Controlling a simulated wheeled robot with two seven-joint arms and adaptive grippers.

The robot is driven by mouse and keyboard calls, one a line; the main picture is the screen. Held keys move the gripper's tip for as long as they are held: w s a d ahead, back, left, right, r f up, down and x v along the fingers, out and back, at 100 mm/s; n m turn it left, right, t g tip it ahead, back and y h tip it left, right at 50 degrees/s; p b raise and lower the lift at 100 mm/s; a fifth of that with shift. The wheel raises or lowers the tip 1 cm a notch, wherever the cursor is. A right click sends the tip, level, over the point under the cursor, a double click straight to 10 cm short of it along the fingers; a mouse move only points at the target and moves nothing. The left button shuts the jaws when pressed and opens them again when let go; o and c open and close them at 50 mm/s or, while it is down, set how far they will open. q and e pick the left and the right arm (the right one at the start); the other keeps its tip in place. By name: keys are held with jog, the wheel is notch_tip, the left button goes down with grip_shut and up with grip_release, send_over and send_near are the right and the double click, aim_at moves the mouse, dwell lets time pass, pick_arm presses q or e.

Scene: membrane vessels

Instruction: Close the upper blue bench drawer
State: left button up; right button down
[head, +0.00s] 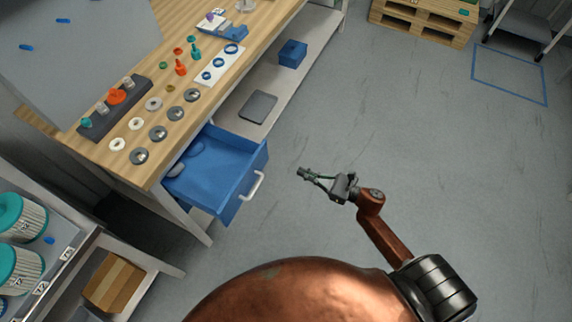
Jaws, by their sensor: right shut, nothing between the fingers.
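The upper blue bench drawer (226,173) is pulled out from under the wooden bench top. Its pale handle (252,187) is on the front face. Rounded blue-grey items lie inside it at the back left. My right gripper (303,173) is in the air to the right of the drawer front, pointing toward it. Its fingers are shut and empty, and a gap separates them from the handle. My left gripper is not in view.
The bench top (150,183) holds grey and white discs, coloured fittings and a dark rack (114,107). A lower shelf carries a blue box (292,53) and a grey plate (258,107). A side shelf holds teal-capped filters (20,218) and a cardboard box (113,282). Floor right of the drawer is clear.

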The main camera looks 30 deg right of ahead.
aim_at(264, 156)
jog(key=b+x, duration=0.1)
jog(key=x, duration=1.2)
jog(key=shift+w, duration=0.1)
